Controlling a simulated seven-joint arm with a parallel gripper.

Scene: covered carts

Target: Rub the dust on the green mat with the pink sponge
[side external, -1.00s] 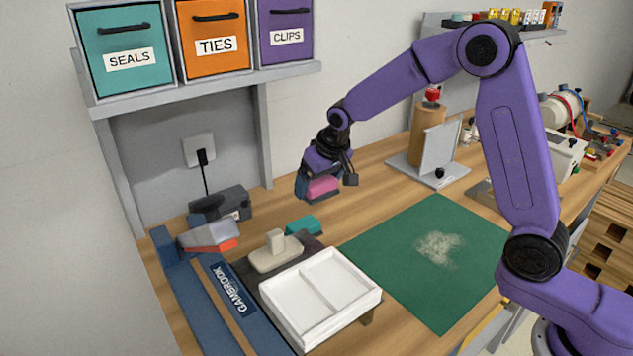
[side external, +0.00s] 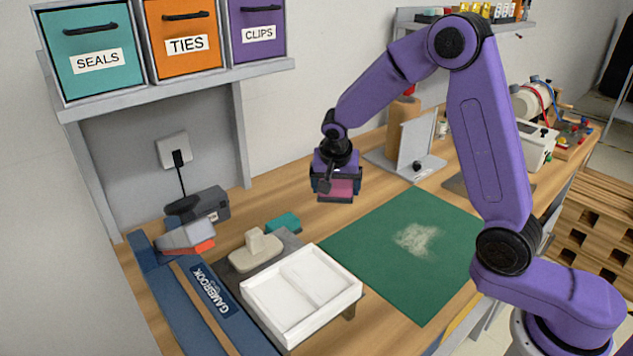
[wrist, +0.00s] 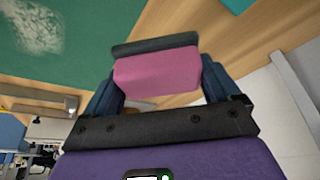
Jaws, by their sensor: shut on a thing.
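The pink sponge (side external: 336,188) has a dark layer along its bottom. My gripper (side external: 336,180) is shut on it and holds it in the air, near the back left corner of the green mat (side external: 370,255). In the wrist view the sponge (wrist: 157,73) sits between the two blue fingers of my gripper (wrist: 160,85). The dust also shows at the upper left of the wrist view (wrist: 38,27), apart from the sponge.
A white divided tray (side external: 300,295) stands at the mat's left edge. A stand with an upright panel (side external: 415,140) is behind the mat.

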